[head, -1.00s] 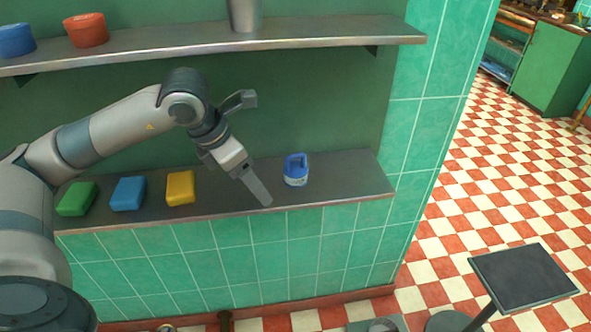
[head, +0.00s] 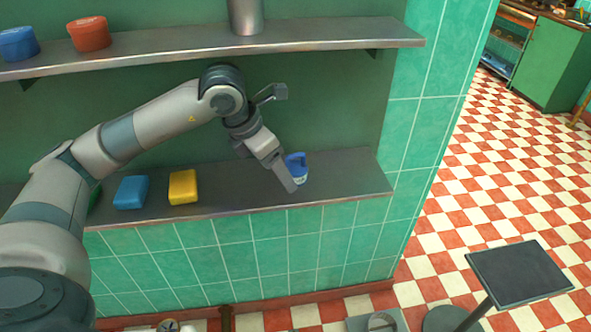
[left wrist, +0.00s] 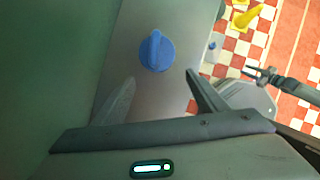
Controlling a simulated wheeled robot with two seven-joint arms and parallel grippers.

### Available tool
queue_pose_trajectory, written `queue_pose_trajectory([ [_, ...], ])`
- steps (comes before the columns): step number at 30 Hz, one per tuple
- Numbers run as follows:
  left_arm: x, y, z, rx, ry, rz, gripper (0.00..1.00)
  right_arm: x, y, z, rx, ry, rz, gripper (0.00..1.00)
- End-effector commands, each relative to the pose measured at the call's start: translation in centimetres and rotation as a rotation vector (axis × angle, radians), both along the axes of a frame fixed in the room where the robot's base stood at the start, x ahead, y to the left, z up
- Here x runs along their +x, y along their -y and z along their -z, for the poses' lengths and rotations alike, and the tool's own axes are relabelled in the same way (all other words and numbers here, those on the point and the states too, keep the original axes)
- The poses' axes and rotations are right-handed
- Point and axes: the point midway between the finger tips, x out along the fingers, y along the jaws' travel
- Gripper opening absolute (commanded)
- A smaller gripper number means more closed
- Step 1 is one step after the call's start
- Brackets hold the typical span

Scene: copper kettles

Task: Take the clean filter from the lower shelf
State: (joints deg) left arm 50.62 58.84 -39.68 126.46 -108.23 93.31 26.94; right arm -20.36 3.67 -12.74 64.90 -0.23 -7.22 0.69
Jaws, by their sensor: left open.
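A small blue container with a handle on top and a pale lower part, which I take for the clean filter (head: 298,163), stands upright on the lower shelf (head: 345,178). My left gripper (head: 290,186) is in front of it and partly hides it in the head view. In the left wrist view, the filter's round blue top with its raised handle (left wrist: 156,51) lies ahead, between the lines of the two open fingers (left wrist: 160,85). I see no contact. A dark gripper-like part, probably my right gripper (left wrist: 257,72), shows at the right of that view; its jaw state is unclear.
A yellow block (head: 183,187) and a blue block (head: 131,192) lie left on the lower shelf; a green one is mostly hidden behind my arm. The upper shelf (head: 330,33) overhangs, with a metal cylinder (head: 246,16) and red and blue tubs. The shelf right of the filter is clear.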

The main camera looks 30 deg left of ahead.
Motion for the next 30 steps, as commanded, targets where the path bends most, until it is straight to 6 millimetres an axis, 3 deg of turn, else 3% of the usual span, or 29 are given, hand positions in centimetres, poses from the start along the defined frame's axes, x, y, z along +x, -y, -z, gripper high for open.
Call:
queue_pose_trajectory([
  [7, 3.3, 1.9, -0.3, -0.002, -0.001, 0.001, 0.66, -0.6, -0.6, -0.5, 0.009, 0.02, -0.008, 0.31],
  [16, 3.6, 2.0, 1.1, 0.001, -0.001, 0.001, 0.66, -2.9, 0.5, 0.9, -0.012, -0.044, -0.007, 0.31],
  [29, 3.6, 2.0, 1.1, 0.001, -0.001, 0.001, 0.66, -2.8, 0.6, 0.9, -0.012, -0.043, -0.007, 0.31],
  [30, 3.6, 2.0, 1.1, 0.001, -0.001, 0.001, 0.61, -2.7, 0.5, 0.9, -0.012, -0.042, -0.007, 0.31],
])
